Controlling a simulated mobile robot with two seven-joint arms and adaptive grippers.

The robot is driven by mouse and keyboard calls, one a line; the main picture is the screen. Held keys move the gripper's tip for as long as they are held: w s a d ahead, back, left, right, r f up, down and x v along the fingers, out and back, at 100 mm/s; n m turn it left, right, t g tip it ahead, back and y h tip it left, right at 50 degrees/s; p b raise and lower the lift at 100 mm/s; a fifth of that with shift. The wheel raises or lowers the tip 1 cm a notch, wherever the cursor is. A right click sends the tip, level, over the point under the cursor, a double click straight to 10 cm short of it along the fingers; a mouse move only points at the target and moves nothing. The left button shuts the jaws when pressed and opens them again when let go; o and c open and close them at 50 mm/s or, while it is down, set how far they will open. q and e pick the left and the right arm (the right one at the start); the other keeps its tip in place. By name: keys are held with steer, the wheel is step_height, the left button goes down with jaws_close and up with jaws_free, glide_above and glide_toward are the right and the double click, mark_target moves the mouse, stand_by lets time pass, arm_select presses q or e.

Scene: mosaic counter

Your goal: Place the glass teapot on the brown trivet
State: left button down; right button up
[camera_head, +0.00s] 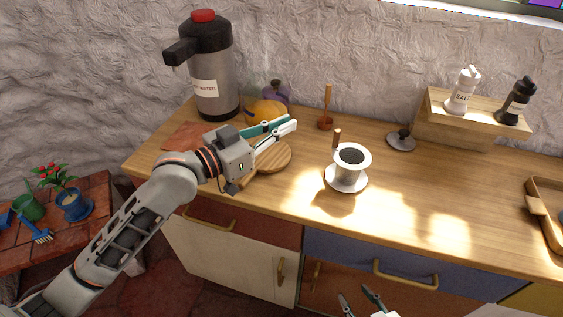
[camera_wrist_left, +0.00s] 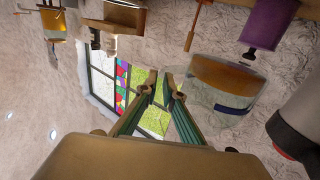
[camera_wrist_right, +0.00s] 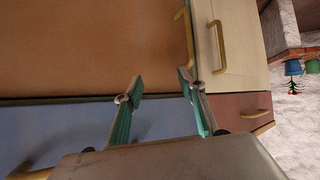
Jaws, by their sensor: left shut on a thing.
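The glass teapot (camera_head: 265,112), clear with amber contents, is at the back left of the counter, partly hidden behind my left gripper (camera_head: 292,125). In the left wrist view the teapot (camera_wrist_left: 222,78) appears upside down, right beside the fingers (camera_wrist_left: 160,82). My left gripper is shut on the teapot's side, though the clear part held is hard to see. I cannot tell whether the teapot touches the counter. A round brown wooden trivet (camera_head: 275,157) lies just in front, partly under the gripper in the picture. My right gripper (camera_head: 360,298) is open and empty before the cabinet doors.
A large hot-water dispenser (camera_head: 212,85) stands left of the teapot, a purple pot (camera_head: 275,93) behind it. A reddish square mat (camera_head: 185,137) lies at the left. A white coffee dripper with cup (camera_head: 349,165) stands right of the trivet. Counter further right is mostly clear.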

arm_select(q)
step_height(320, 180, down, 11)
steer(key=b, duration=0.3)
steer(key=shift+r, duration=0.25)
steer(key=shift+f, duration=0.2)
steer(key=c, duration=2.3)
jaws_free()
steer(key=shift+f, duration=0.1)
steer(key=shift+o, duration=0.6)
